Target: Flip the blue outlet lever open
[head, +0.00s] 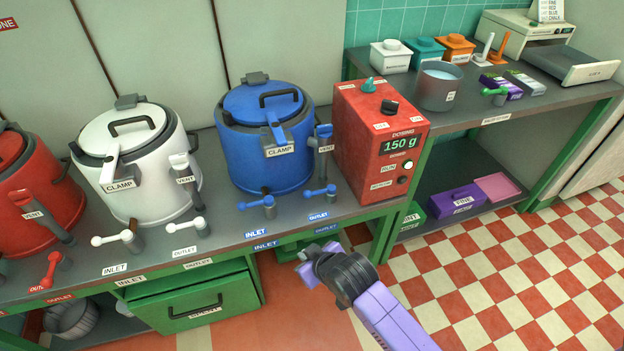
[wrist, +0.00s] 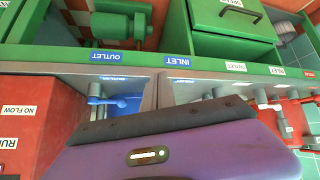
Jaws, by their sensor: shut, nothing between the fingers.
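The blue outlet lever (head: 318,192) is on the bench in front of the blue kettle (head: 262,150), at its right. Its handle lies sideways, with the knob to the left. It also shows in the wrist view (wrist: 112,101), left of the fingers and partly hidden by my gripper. The similar blue inlet lever (head: 256,204) stands to its left. My gripper (wrist: 157,92) is shut and empty, in front of the bench edge and apart from the outlet lever. In the head view my purple hand (head: 316,257) is low before the bench; the fingertips are hard to make out there.
The blue kettle's vent lever (head: 323,138) stands upright behind the outlet lever. A red dosing box (head: 375,145) reading 150 g stands to the right. White (head: 135,165) and red kettles with their levers are to the left. A green drawer (head: 195,305) is below the bench; open floor lies to the right.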

